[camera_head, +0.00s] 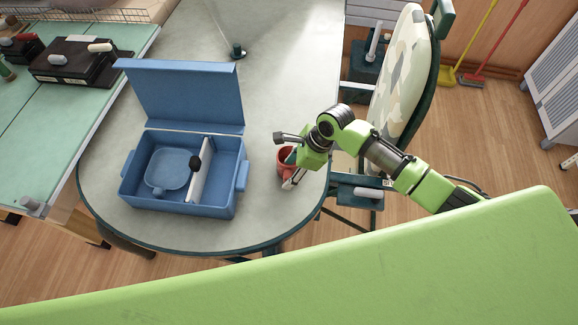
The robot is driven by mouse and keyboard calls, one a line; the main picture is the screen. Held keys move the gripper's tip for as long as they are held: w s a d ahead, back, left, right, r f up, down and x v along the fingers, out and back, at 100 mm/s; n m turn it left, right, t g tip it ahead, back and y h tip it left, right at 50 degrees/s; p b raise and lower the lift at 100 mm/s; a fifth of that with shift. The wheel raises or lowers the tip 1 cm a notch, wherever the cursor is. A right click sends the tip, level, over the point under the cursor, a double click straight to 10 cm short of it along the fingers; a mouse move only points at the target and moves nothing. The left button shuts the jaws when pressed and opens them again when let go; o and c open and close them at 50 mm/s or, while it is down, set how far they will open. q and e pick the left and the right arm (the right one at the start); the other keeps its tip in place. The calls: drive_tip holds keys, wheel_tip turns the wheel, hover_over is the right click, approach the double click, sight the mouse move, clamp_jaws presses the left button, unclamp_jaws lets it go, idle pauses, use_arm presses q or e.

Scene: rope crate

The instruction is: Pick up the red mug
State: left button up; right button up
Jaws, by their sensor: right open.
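The red mug (284,157) stands on the grey table, right of the blue crate, near the table's right edge. My right gripper (289,173) is over the mug and covers much of it from above. Its jaws are open, and parts of them show close to the mug's rim and side. I cannot tell whether they touch it. The mug's handle is hard to make out. My left gripper is not in view.
The blue crate (128,190) has its lid raised at the back and holds a blue pan-like item (172,168) and a white panel (200,172). A patterned chair (400,65) stands close to the table's right side. The table's far part is mostly clear.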

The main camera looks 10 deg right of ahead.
drive_tip(key=shift+x, duration=1.15)
clamp_jaws()
drive_tip(key=shift+r, duration=0.1)
drive_tip(key=shift+r, duration=0.5)
drive_tip(key=s+a+r+b, duration=0.1)
drive_tip(key=s+a+r, duration=0.5)
drive_tip(key=s+r, duration=0.6)
drive_tip(key=shift+a+b, duration=0.35)
drive_tip(key=shift+a, duration=0.05)
